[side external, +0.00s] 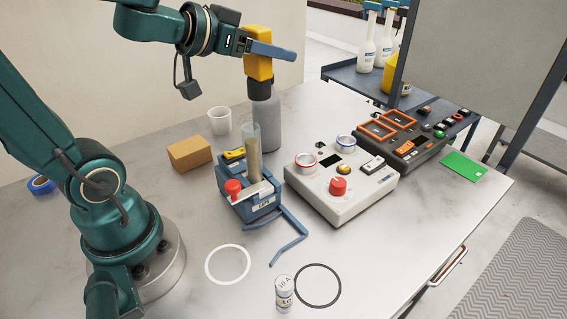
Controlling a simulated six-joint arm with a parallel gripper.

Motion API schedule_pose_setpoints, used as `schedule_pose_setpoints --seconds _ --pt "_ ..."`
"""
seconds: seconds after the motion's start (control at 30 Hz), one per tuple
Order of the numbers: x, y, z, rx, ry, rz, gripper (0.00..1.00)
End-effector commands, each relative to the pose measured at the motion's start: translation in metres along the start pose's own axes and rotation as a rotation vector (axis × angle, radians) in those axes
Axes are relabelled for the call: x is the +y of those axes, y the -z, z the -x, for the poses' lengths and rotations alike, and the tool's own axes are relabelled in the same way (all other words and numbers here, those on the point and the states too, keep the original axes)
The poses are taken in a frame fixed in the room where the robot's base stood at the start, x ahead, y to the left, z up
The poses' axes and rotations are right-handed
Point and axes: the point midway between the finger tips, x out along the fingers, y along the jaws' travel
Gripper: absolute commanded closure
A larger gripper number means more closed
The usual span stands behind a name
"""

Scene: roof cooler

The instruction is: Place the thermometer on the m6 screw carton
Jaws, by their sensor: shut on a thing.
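My gripper (268,50) is at the top middle, high over the table, its visible finger pointing right. It is shut on a yellow block-like body (258,69), which appears to be the thermometer. A black part shows directly below the yellow body, in front of or at the top of a grey cylinder (267,125); I cannot tell which it belongs to or whether they touch. A plain brown carton (189,154), which looks like the m6 screw carton, lies on the table to the lower left of my gripper. Its top is bare. No lettering on it is readable.
A white cup (220,120) stands behind the carton. A blue holder (252,205) with a clear tube is to its right. A light control box (340,187) and a dark panel (415,140) are farther right. White (228,264) and black (318,285) rings lie in front.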

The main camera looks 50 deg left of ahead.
Motion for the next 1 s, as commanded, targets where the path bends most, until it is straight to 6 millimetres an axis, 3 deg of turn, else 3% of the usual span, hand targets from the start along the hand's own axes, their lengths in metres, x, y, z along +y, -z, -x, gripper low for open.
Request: schedule_pose_setpoints --seconds 0.17,0.33,0.47,0.6,0.8,1.0 --pt "-0.046 -0.014 -0.009 0.0 0.25 0.108 1.0" --pt "-0.094 -0.04 -0.003 -0.015 0.523 0.221 1.0" --pt "-0.129 -0.062 0.015 -0.014 0.749 0.312 1.0" --pt "-0.162 -0.087 0.049 -0.001 1.013 0.417 1.0" --pt "-0.184 -0.112 0.1 0.008 1.303 0.531 1.0" --pt "-0.188 -0.126 0.115 0.001 1.395 0.563 1.0"
